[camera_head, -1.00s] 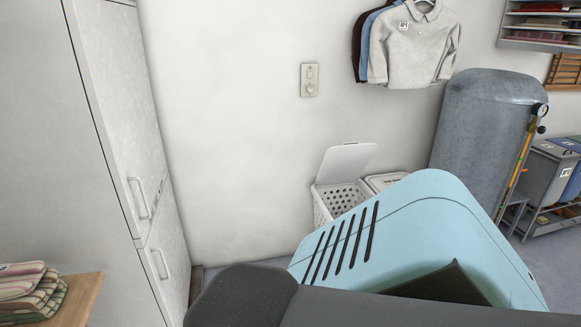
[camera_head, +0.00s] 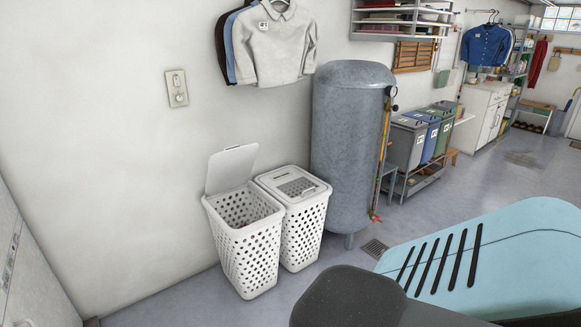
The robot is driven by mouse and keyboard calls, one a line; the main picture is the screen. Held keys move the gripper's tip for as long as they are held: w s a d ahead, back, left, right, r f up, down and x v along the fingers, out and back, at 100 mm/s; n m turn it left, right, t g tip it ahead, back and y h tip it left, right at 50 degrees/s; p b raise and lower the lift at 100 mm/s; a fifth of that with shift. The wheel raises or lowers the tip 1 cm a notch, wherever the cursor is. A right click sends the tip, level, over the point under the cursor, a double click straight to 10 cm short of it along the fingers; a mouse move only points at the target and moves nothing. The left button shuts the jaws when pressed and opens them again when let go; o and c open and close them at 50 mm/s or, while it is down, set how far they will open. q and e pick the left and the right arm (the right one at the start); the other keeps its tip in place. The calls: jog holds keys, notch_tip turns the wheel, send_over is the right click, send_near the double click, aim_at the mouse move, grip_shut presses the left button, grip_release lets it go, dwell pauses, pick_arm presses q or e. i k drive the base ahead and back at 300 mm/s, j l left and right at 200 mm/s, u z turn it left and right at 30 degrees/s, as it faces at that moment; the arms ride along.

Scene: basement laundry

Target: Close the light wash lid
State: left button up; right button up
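Two white perforated laundry hampers stand side by side against the wall in the head view. The left hamper (camera_head: 247,245) has its lid (camera_head: 231,168) standing open, tilted back toward the wall, and its inside shows partly. The right hamper (camera_head: 304,235) has its lid (camera_head: 293,186) down on top. I cannot read any label that tells which one is the light wash. Neither of my grippers is in view. Pale blue and black parts of my own body cover the lower right, clear of the hampers in the picture.
A grey tank (camera_head: 348,150) stands right of the hampers, with sorting bins (camera_head: 408,145) on a rack beyond it. Shirts (camera_head: 275,42) hang on the wall above. A white cabinet (camera_head: 30,270) is at the left edge. Floor (camera_head: 180,305) in front of the hampers looks clear.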

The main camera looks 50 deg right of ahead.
aim_at(227, 169)
jog(key=i+l+z, duration=0.1)
jog(key=z, duration=0.35)
jog(key=i+z, duration=0.3)
jog(key=z, duration=0.15)
jog(key=i+z, duration=0.2)
jog(key=z, duration=0.25)
jog(key=i+j+z, duration=0.25)
jog(key=i+z, duration=0.15)
jog(key=i+j+z, duration=0.55)
jog(key=j, duration=0.25)
jog(key=i+j+z, duration=0.2)
jog(key=i+j, duration=0.35)
jog(key=j, duration=0.15)
jog(key=i+j, duration=0.2)
jog(key=j, duration=0.2)
jog(key=i+j, duration=0.15)
jog(key=j, duration=0.2)
jog(key=i+j, duration=0.2)
jog(key=j, duration=0.15)
jog(key=i+j, duration=0.2)
jog(key=j, duration=0.2)
jog(key=l+z, duration=0.3)
